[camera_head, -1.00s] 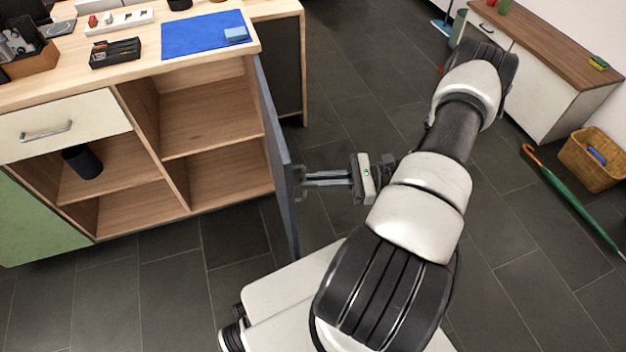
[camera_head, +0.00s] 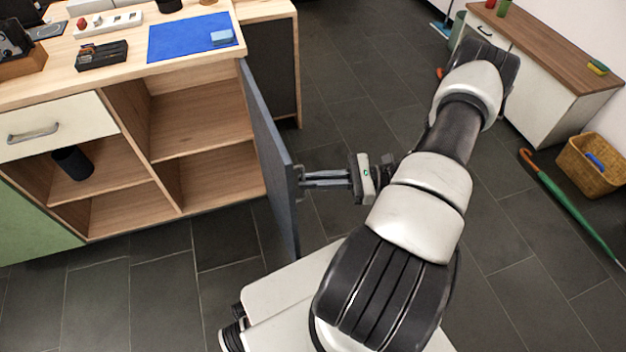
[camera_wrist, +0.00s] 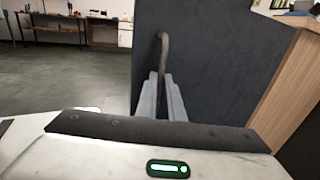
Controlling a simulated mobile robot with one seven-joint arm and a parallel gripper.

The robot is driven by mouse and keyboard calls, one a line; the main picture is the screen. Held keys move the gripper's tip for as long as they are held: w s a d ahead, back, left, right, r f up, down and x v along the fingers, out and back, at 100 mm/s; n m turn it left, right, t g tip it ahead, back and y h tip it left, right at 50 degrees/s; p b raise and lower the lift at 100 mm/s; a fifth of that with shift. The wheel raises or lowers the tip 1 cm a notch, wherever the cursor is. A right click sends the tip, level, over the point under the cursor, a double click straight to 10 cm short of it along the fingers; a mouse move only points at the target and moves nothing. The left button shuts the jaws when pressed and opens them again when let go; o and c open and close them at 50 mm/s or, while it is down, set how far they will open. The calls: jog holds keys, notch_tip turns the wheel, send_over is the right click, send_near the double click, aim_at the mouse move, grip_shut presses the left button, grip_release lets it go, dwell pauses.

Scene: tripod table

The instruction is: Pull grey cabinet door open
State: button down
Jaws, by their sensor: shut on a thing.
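The grey cabinet door (camera_head: 268,160) stands swung out from the right side of the wooden cabinet, seen nearly edge-on in the head view. In the wrist view the dark grey door (camera_wrist: 225,70) fills the middle and right. My gripper (camera_head: 302,178) reaches the door's outer face from the right. In the wrist view my gripper (camera_wrist: 163,82) is shut on the dark bar handle (camera_wrist: 164,50), which stands upright on the door. In the head view the handle is mostly hidden at the fingertips.
The cabinet's open shelves (camera_head: 205,125) show left of the door, with a dark cup (camera_head: 73,162) on one. A blue mat (camera_head: 190,36) lies on the worktop (camera_head: 115,72). A wicker basket (camera_head: 592,168) and a green umbrella (camera_head: 570,205) are at the right. Dark floor tiles lie clear below the cabinet.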

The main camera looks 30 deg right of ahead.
jog(key=shift+w+d+r, duration=0.1)
jog(key=shift+w+d, duration=0.1)
jog(key=shift+w, duration=0.5)
jog(key=c, duration=1.9)
grip_release()
jog(key=shift+w, duration=0.15)
jog(key=shift+s, duration=0.2)
jog(key=v, duration=1.7)
jog(key=shift+s+p, duration=0.35)
jog(key=shift+p, duration=0.05)
jog(key=shift+d, duration=0.15)
